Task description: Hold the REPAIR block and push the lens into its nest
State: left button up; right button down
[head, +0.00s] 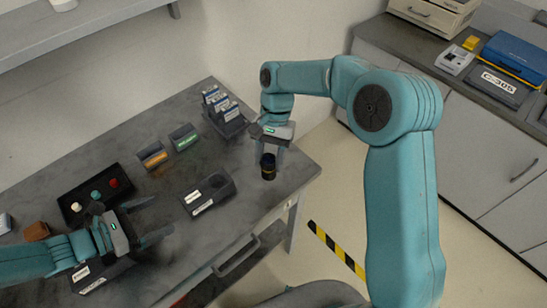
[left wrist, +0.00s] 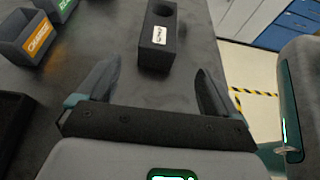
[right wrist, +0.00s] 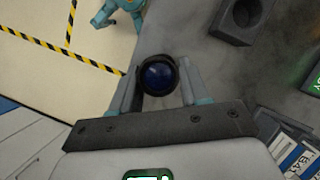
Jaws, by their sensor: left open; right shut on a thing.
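The dark REPAIR block (head: 208,193) lies on the grey table, with a white label and a round nest hole at one end. It also shows in the left wrist view (left wrist: 146,52) and at the top of the right wrist view (right wrist: 229,32). My left gripper (head: 150,220) is open and empty to the left of the block; its fingers (left wrist: 157,78) point toward it, apart from it. My right gripper (head: 268,156) is shut on the lens (head: 267,168), a black cylinder with dark blue glass (right wrist: 158,77). It holds the lens to the right of the block, near the table's right edge.
An orange-labelled bin (head: 153,157) and a green-labelled bin (head: 184,138) stand behind the block. A rack of boxes (head: 228,121) stands at the back. A black tray (head: 88,186) with coloured round pieces lies at the left. The table between block and lens is clear.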

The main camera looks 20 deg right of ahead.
aim_at(196, 199)
pick_arm(q)
jog(key=shift+w+a+f, duration=0.15)
jog(key=shift+w, duration=0.05)
jog(key=shift+s, duration=0.2)
jog(key=shift+w, duration=0.25)
jog(key=shift+d+f, duration=0.1)
jog(key=shift+d, duration=0.15)
jog(key=x, duration=1.1)
jog(key=shift+s, duration=0.1)
jog(key=shift+d, duration=0.25)
pick_arm(e)
jog(key=w+a+r+m+t+y, duration=0.1)
jog(key=w+a+r+m+t, duration=0.3)
jog(key=a+r+m, duration=0.5)
jog(key=a+m, duration=0.2)
jog(key=a, duration=0.2)
jog(key=shift+a+m+y, duration=0.15)
jog(key=shift+m+y, duration=0.15)
jog(key=shift+s, duration=0.15)
